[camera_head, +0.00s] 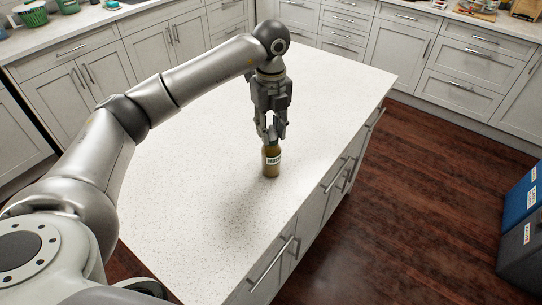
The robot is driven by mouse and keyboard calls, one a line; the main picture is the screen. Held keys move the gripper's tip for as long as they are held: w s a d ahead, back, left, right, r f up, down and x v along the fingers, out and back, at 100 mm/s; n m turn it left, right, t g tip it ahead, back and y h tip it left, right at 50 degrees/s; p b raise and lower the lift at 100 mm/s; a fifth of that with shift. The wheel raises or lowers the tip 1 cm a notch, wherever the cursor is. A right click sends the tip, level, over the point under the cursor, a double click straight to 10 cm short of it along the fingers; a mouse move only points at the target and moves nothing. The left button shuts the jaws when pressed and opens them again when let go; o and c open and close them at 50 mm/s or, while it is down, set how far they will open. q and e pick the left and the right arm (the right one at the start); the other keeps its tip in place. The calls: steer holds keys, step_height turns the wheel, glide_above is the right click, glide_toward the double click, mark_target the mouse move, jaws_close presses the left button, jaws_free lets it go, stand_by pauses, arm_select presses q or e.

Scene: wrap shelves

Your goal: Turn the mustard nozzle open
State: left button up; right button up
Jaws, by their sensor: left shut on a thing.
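The mustard bottle (271,164) stands upright on the white speckled countertop of the island (200,200). It is small and brownish-yellow with a white label reading mustard. My left gripper (271,137) points straight down over the bottle, with its fingers shut around the top. The nozzle is hidden between the fingers, so I cannot tell how far it is turned. My right gripper is not in view.
The island top around the bottle is clear. Its right edge, with drawers and handles (335,175), lies close to the bottle. Grey cabinets (85,75) line the back and left. Blue and dark bins (522,200) stand at the far right on the wooden floor.

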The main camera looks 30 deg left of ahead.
arm_select(q)
steer(key=shift+n, duration=0.9)
steer(key=shift+p, duration=0.3)
steer(key=shift+n, duration=1)
